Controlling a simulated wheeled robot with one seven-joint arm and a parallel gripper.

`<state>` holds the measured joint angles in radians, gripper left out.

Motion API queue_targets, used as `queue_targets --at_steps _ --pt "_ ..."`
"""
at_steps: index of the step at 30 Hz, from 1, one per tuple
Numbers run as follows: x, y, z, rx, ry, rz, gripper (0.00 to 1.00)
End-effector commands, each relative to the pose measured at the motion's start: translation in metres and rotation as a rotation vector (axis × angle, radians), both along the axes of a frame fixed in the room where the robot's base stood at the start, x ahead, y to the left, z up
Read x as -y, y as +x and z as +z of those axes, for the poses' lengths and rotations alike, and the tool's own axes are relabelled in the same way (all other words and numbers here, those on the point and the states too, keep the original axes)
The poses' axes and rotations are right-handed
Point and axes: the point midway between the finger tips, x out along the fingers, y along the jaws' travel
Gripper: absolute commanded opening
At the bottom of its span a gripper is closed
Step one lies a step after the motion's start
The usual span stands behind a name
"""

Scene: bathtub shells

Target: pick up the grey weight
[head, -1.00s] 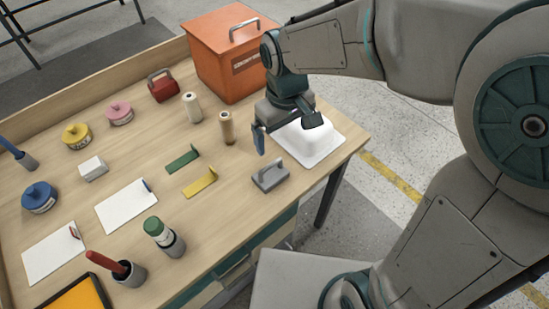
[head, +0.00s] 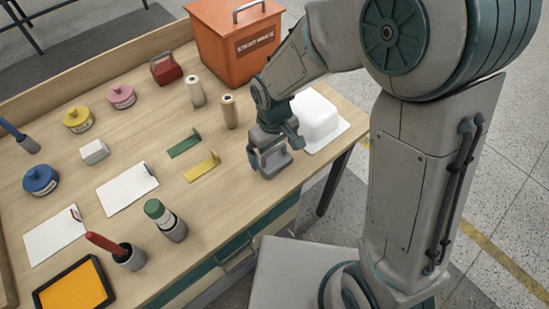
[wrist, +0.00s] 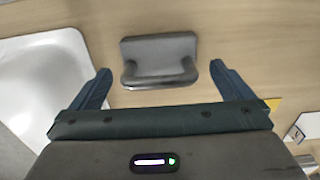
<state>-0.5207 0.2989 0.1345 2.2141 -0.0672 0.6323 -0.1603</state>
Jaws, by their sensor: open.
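The grey weight (head: 277,161) is a small block with a bar handle, standing on the wooden table near its front right edge. In the wrist view the grey weight (wrist: 158,60) lies centred ahead of my gripper (wrist: 160,80), between the lines of the two fingers. My gripper (head: 268,158) is open, with clear space on both sides of the weight and nothing held. In the head view the fingers come down over the weight and partly hide it.
A white moulded shell (head: 318,117) stands close to the weight, at the table's right edge. A yellow bracket (head: 203,168) and a green bracket (head: 185,146) lie to the left. A brown spool (head: 229,112) and an orange box (head: 236,45) stand behind.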

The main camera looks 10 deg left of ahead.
Motion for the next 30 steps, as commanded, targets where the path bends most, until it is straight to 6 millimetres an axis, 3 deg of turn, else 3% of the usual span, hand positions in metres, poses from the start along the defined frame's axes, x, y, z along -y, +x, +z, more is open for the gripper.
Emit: queue_targets --at_steps 6,15,17,24,30 --pt "0.000 0.000 -0.028 -0.002 -0.001 0.000 1.00" --pt "0.000 0.000 -0.034 0.001 0.001 0.000 1.00" --pt "0.000 0.000 -0.034 0.000 0.000 0.000 0.89" --pt "0.000 0.000 -0.033 0.000 0.000 0.001 0.23" --pt "-0.001 0.001 -0.032 0.002 0.002 0.001 0.23"
